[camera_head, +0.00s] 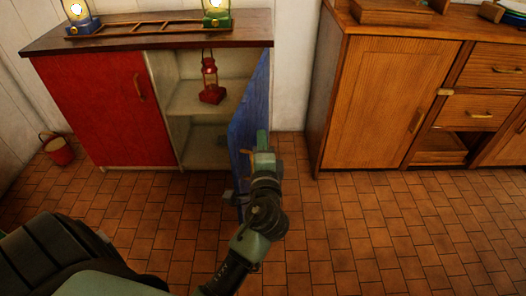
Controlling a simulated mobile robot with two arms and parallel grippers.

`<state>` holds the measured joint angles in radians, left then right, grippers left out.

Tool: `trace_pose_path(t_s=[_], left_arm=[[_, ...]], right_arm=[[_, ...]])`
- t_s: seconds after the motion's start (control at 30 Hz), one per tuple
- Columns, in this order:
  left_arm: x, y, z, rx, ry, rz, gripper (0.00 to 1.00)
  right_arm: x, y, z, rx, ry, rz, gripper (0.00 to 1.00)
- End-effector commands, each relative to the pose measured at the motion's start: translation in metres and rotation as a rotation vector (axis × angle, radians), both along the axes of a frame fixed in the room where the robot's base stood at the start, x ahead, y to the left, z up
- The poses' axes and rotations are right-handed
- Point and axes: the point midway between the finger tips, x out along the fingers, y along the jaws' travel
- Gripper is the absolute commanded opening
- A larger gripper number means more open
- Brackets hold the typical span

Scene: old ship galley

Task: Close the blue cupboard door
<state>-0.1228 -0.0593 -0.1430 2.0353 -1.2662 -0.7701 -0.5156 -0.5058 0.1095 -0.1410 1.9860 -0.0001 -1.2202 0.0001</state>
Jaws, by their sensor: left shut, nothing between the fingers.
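The blue cupboard door (250,100) stands open, swung out toward me from the right side of the cupboard (150,40). The cupboard's pale inside with a shelf (190,103) shows to its left. My left gripper (263,145) is at the lower part of the blue door, in front of its right-hand face, with the fingers shut and empty. I cannot tell whether it touches the door. Part of the door's lower edge is hidden by my arm. My right gripper is not in view.
A red door (95,110) closes the cupboard's left half. Lit lanterns (80,15) stand on top. A wooden cabinet (375,95) stands to the right. A red bucket (58,150) is at left. The tiled floor in front is clear.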

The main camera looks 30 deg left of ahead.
Motion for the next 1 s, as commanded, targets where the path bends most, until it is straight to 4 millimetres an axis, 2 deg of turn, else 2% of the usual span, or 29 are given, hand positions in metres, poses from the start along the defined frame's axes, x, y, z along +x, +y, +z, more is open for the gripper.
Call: trace_pose_path(t_s=[0.03, 0.1, 0.33, 0.87, 1.0], left_arm=[[0.010, 0.006, 0.001, 0.004, -0.002, 0.000, 0.00], [0.018, 0.015, 0.001, 0.003, -0.001, 0.001, 0.00], [0.004, 0.042, 0.000, 0.002, 0.001, -0.001, 0.00], [0.001, 0.049, 0.000, -0.001, 0.001, -0.004, 0.00], [-0.003, 0.059, 0.000, 0.003, 0.003, -0.025, 0.00]], right_arm=[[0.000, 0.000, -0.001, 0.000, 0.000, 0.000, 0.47], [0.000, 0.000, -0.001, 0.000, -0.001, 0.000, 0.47], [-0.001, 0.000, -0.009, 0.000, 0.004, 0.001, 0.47], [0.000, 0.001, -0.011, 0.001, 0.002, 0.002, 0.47], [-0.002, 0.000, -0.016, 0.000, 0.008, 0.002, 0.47]])
